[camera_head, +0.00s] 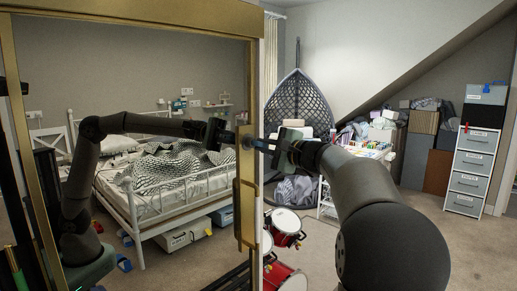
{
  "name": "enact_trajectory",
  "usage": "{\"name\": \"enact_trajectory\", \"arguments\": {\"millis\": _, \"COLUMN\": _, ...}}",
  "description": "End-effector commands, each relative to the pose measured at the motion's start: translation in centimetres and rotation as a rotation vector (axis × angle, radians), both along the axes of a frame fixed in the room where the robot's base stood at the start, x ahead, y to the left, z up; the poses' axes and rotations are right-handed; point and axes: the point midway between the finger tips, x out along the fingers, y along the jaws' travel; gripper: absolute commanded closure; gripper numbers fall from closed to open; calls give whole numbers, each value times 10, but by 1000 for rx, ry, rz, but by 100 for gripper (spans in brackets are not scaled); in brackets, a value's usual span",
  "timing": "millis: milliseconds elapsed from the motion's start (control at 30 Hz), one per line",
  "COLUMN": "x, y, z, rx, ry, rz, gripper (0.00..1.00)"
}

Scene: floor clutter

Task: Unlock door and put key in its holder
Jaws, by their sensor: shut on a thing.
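A mirrored door (200,70) in a gold frame fills the left half of the head view and reflects my arm and part of the room. A gold lock plate (247,160) sits on its right edge, above a gold handle (237,215). My gripper (272,146) is shut on what seems to be the key, right in front of the lock plate. The key is mostly hidden by the fingers and small. I cannot tell whether its tip is in the lock. I cannot make out a key holder.
A hanging chair (300,97) stands behind my gripper. Red drums (285,222) are on the floor near the door's right edge. A drawer cabinet (473,170) and boxes (420,122) stand at the back right. Open carpet (470,235) lies at the lower right.

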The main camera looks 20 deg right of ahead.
Motion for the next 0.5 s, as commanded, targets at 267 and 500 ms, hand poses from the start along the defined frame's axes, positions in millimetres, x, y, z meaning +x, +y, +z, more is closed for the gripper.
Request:
{"name": "enact_trajectory", "arguments": {"millis": 267, "x": 0, "y": 0, "z": -1, "rx": -44, "ry": -21, "rz": 0, "gripper": 100}}
{"name": "enact_trajectory", "arguments": {"millis": 500, "x": 0, "y": 0, "z": -2, "rx": -84, "ry": -39, "rz": 0, "gripper": 100}}
